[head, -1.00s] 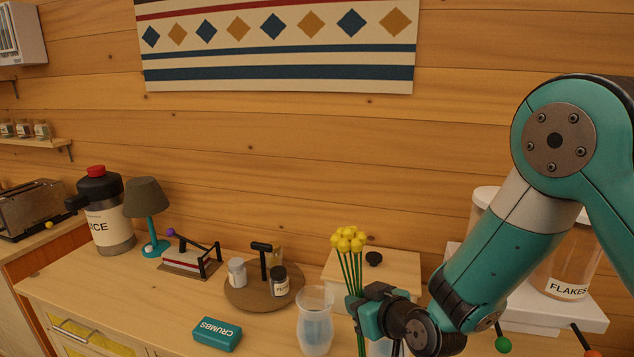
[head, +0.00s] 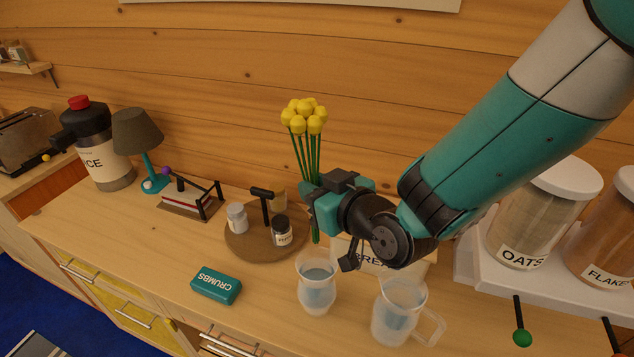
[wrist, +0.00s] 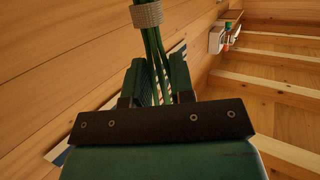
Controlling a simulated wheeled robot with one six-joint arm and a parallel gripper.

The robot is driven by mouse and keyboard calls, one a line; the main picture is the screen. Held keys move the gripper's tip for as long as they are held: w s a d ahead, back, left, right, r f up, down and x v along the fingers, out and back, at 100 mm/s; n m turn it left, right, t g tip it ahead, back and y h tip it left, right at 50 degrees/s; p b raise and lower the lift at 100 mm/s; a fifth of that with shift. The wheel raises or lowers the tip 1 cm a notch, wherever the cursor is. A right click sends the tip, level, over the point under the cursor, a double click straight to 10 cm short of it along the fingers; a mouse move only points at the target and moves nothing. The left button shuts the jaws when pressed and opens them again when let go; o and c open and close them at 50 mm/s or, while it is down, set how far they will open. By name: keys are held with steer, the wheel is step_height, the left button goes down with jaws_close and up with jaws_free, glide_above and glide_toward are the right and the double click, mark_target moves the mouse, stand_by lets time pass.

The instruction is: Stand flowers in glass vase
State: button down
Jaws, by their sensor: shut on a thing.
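A bunch of yellow flowers (head: 304,115) with green stems stands upright in my gripper (head: 312,208). The gripper is shut on the stems, and the stem ends hang below it. In the wrist view the stems (wrist: 152,45) pass between the fingers, with a pale band around them. The glass vase (head: 317,286), clear with some bluish water-like fill, stands upright on the counter. The stem ends are above and slightly behind the vase in the head view, apart from it. A glass jug with a handle (head: 398,312) stands to the right of the vase.
A teal CRUMBS tin (head: 216,286) lies left of the vase. A round wooden caddy (head: 252,246) with small jars is behind it. A bread box (head: 372,262) stands behind the jug, and OATS (head: 530,225) and FLAKES jars stand at right. The front left counter is clear.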

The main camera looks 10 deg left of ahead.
steer(key=shift+f+b, duration=1.4)
steer(key=shift+f, duration=0.95)
step_height(320, 180, down, 9)
steer(key=b, duration=1)
steer(key=shift+f, duration=0.1)
steer(key=c, duration=0.9)
jaws_free()
steer(key=shift+d, duration=0.1)
